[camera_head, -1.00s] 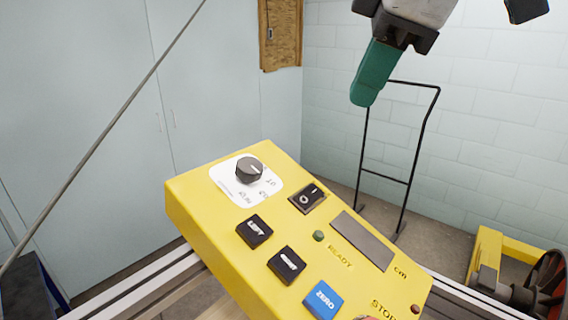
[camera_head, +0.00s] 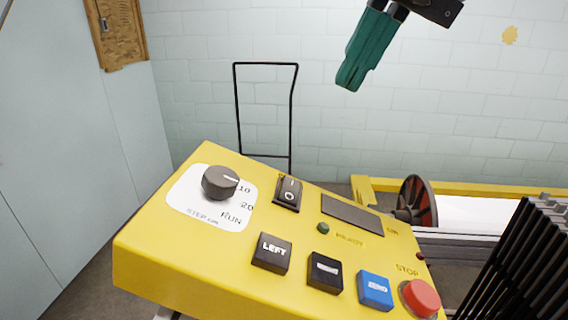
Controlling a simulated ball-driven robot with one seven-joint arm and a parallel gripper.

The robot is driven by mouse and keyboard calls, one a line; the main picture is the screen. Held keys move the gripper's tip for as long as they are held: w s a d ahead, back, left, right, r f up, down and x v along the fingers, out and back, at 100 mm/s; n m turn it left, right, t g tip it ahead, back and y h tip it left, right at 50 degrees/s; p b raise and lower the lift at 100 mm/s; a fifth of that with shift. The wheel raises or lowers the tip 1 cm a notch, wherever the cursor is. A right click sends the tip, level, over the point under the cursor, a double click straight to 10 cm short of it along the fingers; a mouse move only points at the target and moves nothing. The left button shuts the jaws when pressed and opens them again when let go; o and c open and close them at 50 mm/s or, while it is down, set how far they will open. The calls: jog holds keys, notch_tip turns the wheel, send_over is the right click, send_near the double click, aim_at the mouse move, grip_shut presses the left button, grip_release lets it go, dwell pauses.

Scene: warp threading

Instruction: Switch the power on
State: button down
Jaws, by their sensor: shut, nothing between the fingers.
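A yellow control box (camera_head: 180,252) fills the lower middle of the head view, its top tilted. The black power rocker switch (camera_head: 288,194), marked with a line and a circle, sits near its far edge, right of a dark rotary knob (camera_head: 220,182). A small dark green READY lamp (camera_head: 323,228) and a dark display (camera_head: 352,214) lie right of the switch. My gripper (camera_head: 350,78), with green fingers, is shut and empty. It hangs in the upper right, above and apart from the box.
Black LEFT (camera_head: 272,253), another black (camera_head: 324,272) and blue (camera_head: 375,290) buttons line the near side, with a red STOP button (camera_head: 421,298) at right. A black wire frame (camera_head: 291,110) stands behind. Black slats (camera_head: 520,270) rise at lower right.

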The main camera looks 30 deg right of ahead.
aim_at(293, 183)
jog(key=shift+a, duration=0.1)
jog(key=x, duration=1.4)
jog(key=shift+w+p, duration=0.1)
jog(key=shift+p, duration=0.3)
jog(key=shift+f, duration=0.2)
jog(key=shift+s+a+r+p, duration=0.15)
jog(key=shift+s+a+p, duration=0.25)
jog(key=shift+s, duration=0.2)
